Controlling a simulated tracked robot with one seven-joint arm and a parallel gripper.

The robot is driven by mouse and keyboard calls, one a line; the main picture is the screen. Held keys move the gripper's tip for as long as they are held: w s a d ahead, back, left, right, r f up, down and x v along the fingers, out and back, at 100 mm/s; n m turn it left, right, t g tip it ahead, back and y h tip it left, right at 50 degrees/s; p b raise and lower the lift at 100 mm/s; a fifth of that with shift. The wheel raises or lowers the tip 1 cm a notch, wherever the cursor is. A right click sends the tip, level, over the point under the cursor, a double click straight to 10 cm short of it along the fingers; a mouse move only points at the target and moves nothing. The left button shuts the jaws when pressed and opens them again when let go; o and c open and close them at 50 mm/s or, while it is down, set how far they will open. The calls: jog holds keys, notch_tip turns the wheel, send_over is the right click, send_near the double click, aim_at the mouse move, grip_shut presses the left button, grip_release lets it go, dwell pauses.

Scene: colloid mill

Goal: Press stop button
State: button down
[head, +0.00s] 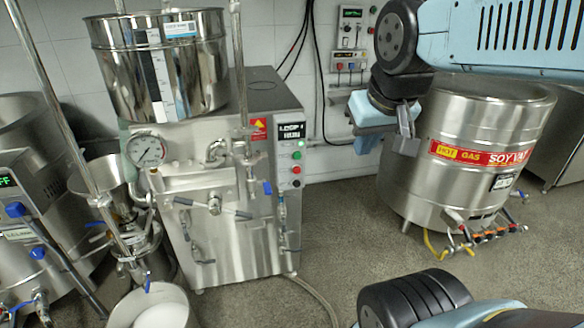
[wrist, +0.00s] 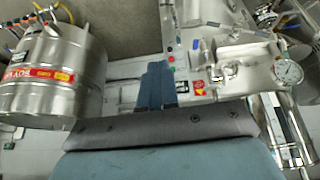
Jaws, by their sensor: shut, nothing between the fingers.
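The colloid mill's control panel (head: 291,155) is on the right front edge of the steel cabinet in the head view. It has a small display (head: 292,131) with a column of round buttons below, including a green button (head: 297,155) and a red button (head: 297,169) under it. My gripper (head: 405,140) is shut and empty, to the right of the panel and apart from it, in front of the soy vat. In the wrist view the scene is upside down; my shut fingers (wrist: 157,82) point towards the mill, and the small red button (wrist: 171,59) shows just beyond them.
The steel soy vat (head: 470,150) stands at the right, behind my arm. A steel hopper (head: 160,65) and a pressure gauge (head: 147,150) are on the mill. Valves and pipes with blue handles project from its front. Floor between mill and vat is clear except a hose (head: 320,300).

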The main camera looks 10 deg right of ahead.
aim_at(297, 170)
jog(key=w+d+f+n+g+h, duration=0.2)
jog(key=w+d+f+n+h, duration=0.15)
jog(key=w+f+h, duration=0.45)
jog(key=w+d+f+n+g+h, duration=0.2)
jog(key=w+d+f+h, duration=0.3)
jog(key=w, duration=0.4)
jog(key=w+a+f+n+t+y, duration=0.1)
jog(key=w+a+f+n+t, duration=0.2)
jog(key=f, duration=0.4)
jog(key=w+a+f+n+t, duration=0.3)
jog(key=w+f, duration=0.3)
jog(key=f, duration=0.2)
jog(key=w+a+f+n+t+y, duration=0.1)
jog(key=w+a+f+n+t, duration=0.2)
jog(key=f, duration=0.4)
jog(key=shift+w+a+f+n+t+y, duration=0.15)
jog(key=shift+w+a+n+t+y, duration=0.25)
jog(key=shift+w, duration=0.55)
jog(key=shift+w, duration=0.1)
jog(key=shift+w, duration=4.3)
